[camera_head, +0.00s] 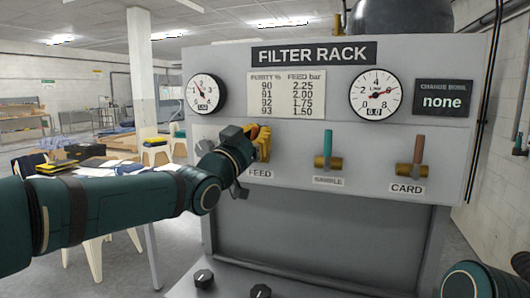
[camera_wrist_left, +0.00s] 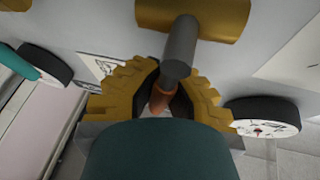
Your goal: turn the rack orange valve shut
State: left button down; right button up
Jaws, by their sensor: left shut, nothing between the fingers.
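The orange valve shows in the left wrist view as a dark lever (camera_wrist_left: 180,50) with an orange grip (camera_wrist_left: 160,98) and a brass body (camera_wrist_left: 205,14). In the head view it is hidden behind my left gripper (camera_head: 262,143), at the FEED label (camera_head: 260,173) on the rack's left. The yellow fingers of my left gripper (camera_wrist_left: 168,88) are shut with nothing held between them. The orange grip shows in the gap between the fingers' inner sides; I cannot tell whether it touches them. My right gripper is out of view.
The FILTER RACK panel (camera_head: 320,205) also bears the teal SAMPLE lever (camera_head: 328,145) and the red-brown CARD lever (camera_head: 418,150), both upright. Two gauges, left (camera_head: 204,94) and right (camera_head: 375,94), sit above. Black knobs (camera_head: 204,278) stand below. A cluttered table (camera_head: 125,172) is at left.

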pick_arm(q)
jog(key=n+b, duration=0.1)
jog(key=a+n+t+y+b, duration=0.1)
jog(key=shift+w+n, duration=0.15)
jog(key=shift+n, duration=0.15)
jog(key=c, duration=1.7)
grip_release()
jog(key=o, duration=0.8)
jog(key=shift+a, duration=0.1)
jog(key=v, duration=1.2)
